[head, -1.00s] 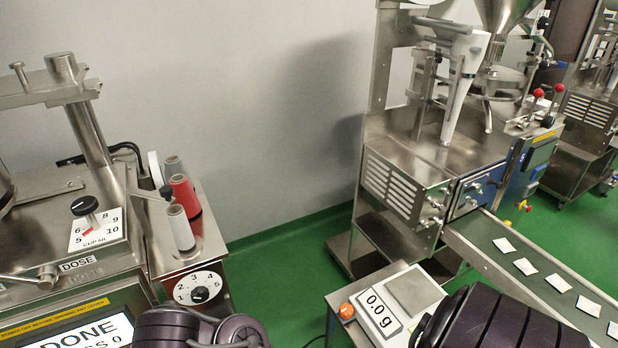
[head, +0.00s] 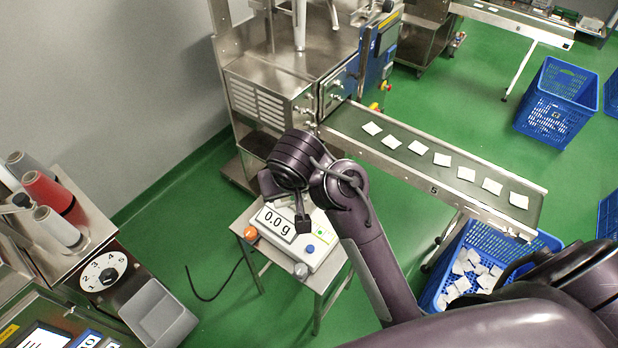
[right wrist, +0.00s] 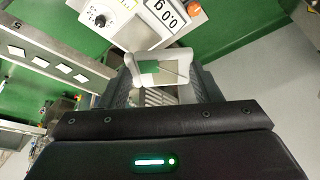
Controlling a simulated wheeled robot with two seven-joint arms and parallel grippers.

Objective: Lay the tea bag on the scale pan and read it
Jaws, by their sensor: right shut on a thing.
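The scale (head: 313,255) stands on a small steel table (head: 318,290), and its display (head: 275,221) reads 0.0 g. In the right wrist view the display (right wrist: 166,12) shows upside down at the top. My right gripper (head: 286,205) is over the scale and largely covers its pan in the head view. In the right wrist view, the right gripper (right wrist: 162,82) has a pale tea bag (right wrist: 137,72) between its fingers, with grey and green patches beside it. Whether the bag touches the pan cannot be told. My left gripper is not in view.
A conveyor (head: 440,178) carrying several tea bags runs behind and right of the scale. A blue crate (head: 432,298) with loose bags sits below its end. A packing machine (head: 280,65) stands behind the scale; thread spools (head: 48,190) stand left.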

